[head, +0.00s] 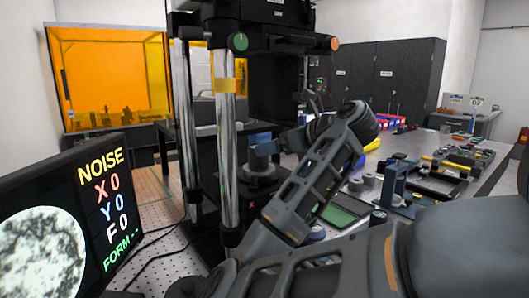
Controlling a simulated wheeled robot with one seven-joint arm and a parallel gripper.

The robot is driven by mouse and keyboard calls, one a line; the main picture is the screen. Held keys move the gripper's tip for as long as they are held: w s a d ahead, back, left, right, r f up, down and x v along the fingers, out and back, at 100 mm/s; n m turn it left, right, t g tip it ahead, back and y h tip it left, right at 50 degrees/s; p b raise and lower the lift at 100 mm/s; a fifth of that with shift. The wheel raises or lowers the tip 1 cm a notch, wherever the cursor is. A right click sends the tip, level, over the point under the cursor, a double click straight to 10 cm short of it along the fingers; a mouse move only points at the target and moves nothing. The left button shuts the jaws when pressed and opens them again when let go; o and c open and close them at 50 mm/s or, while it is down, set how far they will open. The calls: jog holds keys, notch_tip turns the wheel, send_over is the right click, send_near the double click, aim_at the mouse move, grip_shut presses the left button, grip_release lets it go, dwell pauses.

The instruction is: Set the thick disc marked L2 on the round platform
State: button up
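My arm reaches up and then left into the interferometer stand (227,160), which has two bright vertical columns. My gripper (268,140) is small and dark here, and its fingers are partly hidden. It is beside a blue block-like part and a grey round piece (262,150) between the columns. I cannot tell whether that grey piece is the round platform, a disc or both. I cannot tell whether the gripper holds anything. Small grey cylinders (366,181) stand on the table at right. No L2 mark is readable on anything.
A monitor (75,225) at left reads NOISE, X 0, Y 0, F 0, FORM --. The perforated table (160,240) carries a blue-grey frame (397,180), a green mat (340,216) and several tools at right. Black cabinets (385,75) and an orange enclosure (105,75) stand behind.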

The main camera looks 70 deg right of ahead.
jog(key=shift+p+v, duration=0.65)
jog(key=shift+v, duration=1.8)
jog(key=shift+r, duration=0.1)
